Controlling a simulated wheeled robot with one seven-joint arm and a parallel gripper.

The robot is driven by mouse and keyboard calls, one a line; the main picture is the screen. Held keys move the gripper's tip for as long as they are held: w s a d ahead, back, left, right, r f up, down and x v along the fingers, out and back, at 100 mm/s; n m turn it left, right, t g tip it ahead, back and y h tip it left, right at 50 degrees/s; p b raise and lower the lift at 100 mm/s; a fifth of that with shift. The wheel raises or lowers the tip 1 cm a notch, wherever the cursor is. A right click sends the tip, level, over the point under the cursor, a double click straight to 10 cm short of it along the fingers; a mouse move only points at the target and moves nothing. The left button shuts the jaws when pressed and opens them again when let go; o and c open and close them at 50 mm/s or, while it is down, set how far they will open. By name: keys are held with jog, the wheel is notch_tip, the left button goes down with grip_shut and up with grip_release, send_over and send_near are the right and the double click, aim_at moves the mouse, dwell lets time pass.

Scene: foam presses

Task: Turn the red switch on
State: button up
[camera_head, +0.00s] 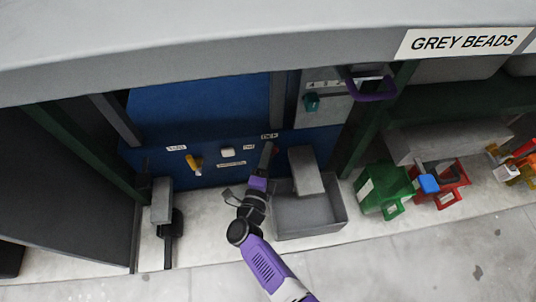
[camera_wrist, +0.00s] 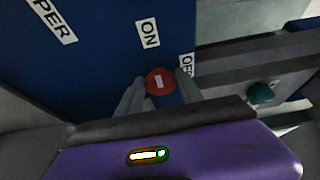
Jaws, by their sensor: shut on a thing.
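The red switch (camera_wrist: 160,82) is a round knob on the blue panel (camera_wrist: 105,75), with a short pale bar on its face. An ON label (camera_wrist: 148,33) is above it and an OFF label (camera_wrist: 186,66) is to its upper right in the wrist view. My gripper (camera_wrist: 160,90) has one grey finger on each side of the knob and is shut on it. In the head view my gripper (camera_head: 267,158) reaches the right part of the blue panel and mostly hides the red switch.
A yellow knob (camera_head: 194,165) and a white button (camera_head: 227,152) are left on the panel. A teal knob (camera_head: 312,102) is on a grey plate to the upper right. A grey open box (camera_head: 310,218) stands close right of my arm. Green (camera_head: 370,188) and red (camera_head: 450,193) bins stand further right.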

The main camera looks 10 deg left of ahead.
jog(key=o, duration=1.3)
jog(key=shift+s, duration=0.1)
jog(key=shift+s+a+p, duration=0.25)
jog(key=shift+s+p, duration=0.5)
jog(key=shift+s, duration=1.15)
jog(key=shift+s+a+p, duration=0.2)
jog(key=shift+s+p, duration=0.5)
jog(key=shift+s, duration=1.2)
